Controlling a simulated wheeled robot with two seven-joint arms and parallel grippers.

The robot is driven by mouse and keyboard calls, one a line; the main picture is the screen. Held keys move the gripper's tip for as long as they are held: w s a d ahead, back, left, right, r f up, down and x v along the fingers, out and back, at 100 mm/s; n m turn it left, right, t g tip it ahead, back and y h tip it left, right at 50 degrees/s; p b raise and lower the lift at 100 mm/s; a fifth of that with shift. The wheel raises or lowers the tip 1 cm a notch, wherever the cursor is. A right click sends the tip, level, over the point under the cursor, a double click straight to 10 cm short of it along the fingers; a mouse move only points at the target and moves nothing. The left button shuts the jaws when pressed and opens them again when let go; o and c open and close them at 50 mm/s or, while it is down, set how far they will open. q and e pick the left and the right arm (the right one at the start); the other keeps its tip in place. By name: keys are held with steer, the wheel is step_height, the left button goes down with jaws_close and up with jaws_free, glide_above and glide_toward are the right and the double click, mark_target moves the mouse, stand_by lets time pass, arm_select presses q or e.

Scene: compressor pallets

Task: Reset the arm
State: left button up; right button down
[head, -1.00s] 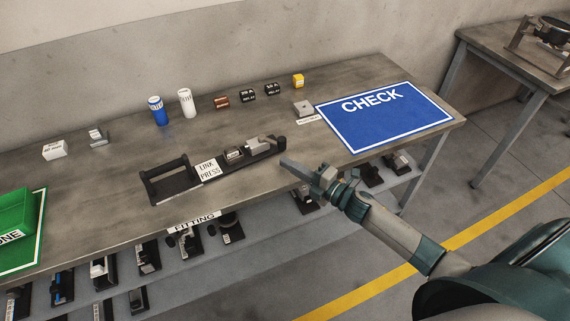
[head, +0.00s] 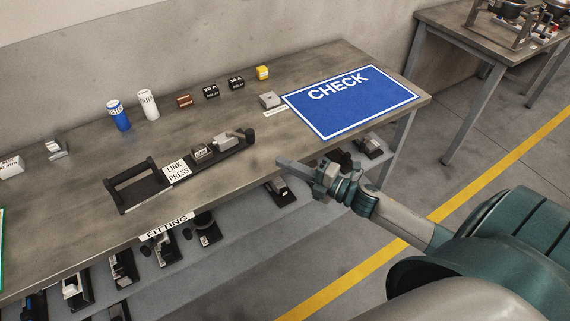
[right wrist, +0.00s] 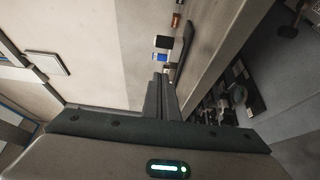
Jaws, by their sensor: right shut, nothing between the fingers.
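My right gripper (head: 300,169) is in the lower middle of the head view, in front of the workbench's front edge. Its fingers are together with nothing between them, and they point left toward the link press (head: 190,165). The shut fingers also show in the right wrist view (right wrist: 160,98). The right arm comes in from the lower right. My left gripper is not in the head view.
The workbench (head: 240,140) carries a blue CHECK mat (head: 350,110), a blue-and-white can (head: 119,116), a white can (head: 148,105) and several small boxes. A shelf below holds several black fixtures. A second table (head: 470,45) stands at the back right.

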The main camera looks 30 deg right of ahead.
steer(key=shift+f, duration=0.1)
steer(key=s+d+f+m+g+h, duration=0.1)
steer(key=s+d+f+m+h, duration=0.15)
steer(key=f, duration=0.65)
steer(key=s+d+f+m+g+h, duration=0.15)
steer(key=f+m, duration=0.25)
steer(key=f, duration=0.4)
steer(key=s+d+f+m+g+h, duration=0.1)
steer(key=s+d+f+m+h, duration=0.2)
steer(key=f, duration=0.6)
steer(key=s+a+f+m+g+h, duration=0.1)
steer(key=s+f+m+g, duration=0.15)
steer(key=s+f, duration=0.45)
steer(key=s+a+f+m+g, duration=0.1)
steer(key=s+a+f+m, duration=0.3)
steer(key=f, duration=0.6)
steer(key=s+a+f+m+g, duration=0.1)
steer(key=s+a+f+g, duration=0.1)
steer(key=s, duration=0.8)
steer(key=s+a+f+m+g, duration=0.2)
steer(key=s+f, duration=0.5)
steer(key=s, duration=0.4)
steer(key=s+a+f+m+g, duration=0.2)
steer(key=s+a+f+g, duration=0.2)
steer(key=s, duration=0.6)
steer(key=shift+s+a+f, duration=0.15)
steer(key=shift+a+f, duration=0.35)
steer(key=shift+a, duration=0.15)
